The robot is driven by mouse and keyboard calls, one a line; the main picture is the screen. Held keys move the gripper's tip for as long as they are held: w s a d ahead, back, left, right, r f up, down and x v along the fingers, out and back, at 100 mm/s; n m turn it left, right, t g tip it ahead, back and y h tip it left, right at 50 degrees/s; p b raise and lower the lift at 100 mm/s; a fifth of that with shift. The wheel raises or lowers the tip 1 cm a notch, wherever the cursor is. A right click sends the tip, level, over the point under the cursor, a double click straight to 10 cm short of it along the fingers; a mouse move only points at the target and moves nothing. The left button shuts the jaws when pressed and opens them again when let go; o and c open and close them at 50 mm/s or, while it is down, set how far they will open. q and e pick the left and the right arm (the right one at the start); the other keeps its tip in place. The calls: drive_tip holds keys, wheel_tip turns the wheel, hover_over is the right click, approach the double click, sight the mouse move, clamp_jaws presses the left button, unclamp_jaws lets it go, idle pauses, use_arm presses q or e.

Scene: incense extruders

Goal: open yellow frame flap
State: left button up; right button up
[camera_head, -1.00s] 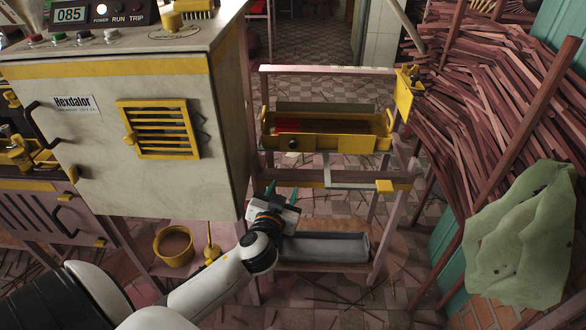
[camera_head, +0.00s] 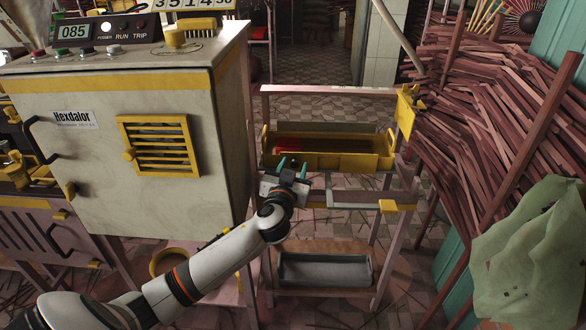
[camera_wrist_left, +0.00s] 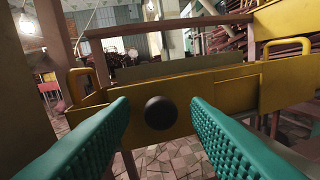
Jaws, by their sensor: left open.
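The yellow frame (camera_head: 345,162) is a long open tray near the top of the pink stand, with a handle at each end. Its front flap shows in the left wrist view as a yellow panel (camera_wrist_left: 205,92) with a round black knob (camera_wrist_left: 160,112). The flap looks upright, against the frame. My left gripper (camera_head: 292,167) is in front of the flap's left part and hides the knob in the head view. Its teal fingers (camera_wrist_left: 160,128) are open, one on each side of the knob, with gaps to it. I cannot tell how far the knob reaches between them. My right gripper is out of view.
A cream cabinet with a yellow vent (camera_head: 159,146) stands left of the stand. A grey tray (camera_head: 325,270) lies on the lower shelf. A yellow bracket (camera_head: 407,112) is at the stand's right post. Bundled sticks (camera_head: 480,120) and a green sack (camera_head: 535,250) crowd the right.

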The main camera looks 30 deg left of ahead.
use_arm(q)
drive_tip(key=shift+w+a, duration=0.1)
drive_tip(key=shift+w, duration=0.05)
drive_tip(key=shift+c, duration=0.2)
clamp_jaws()
drive_tip(key=shift+f, duration=0.1)
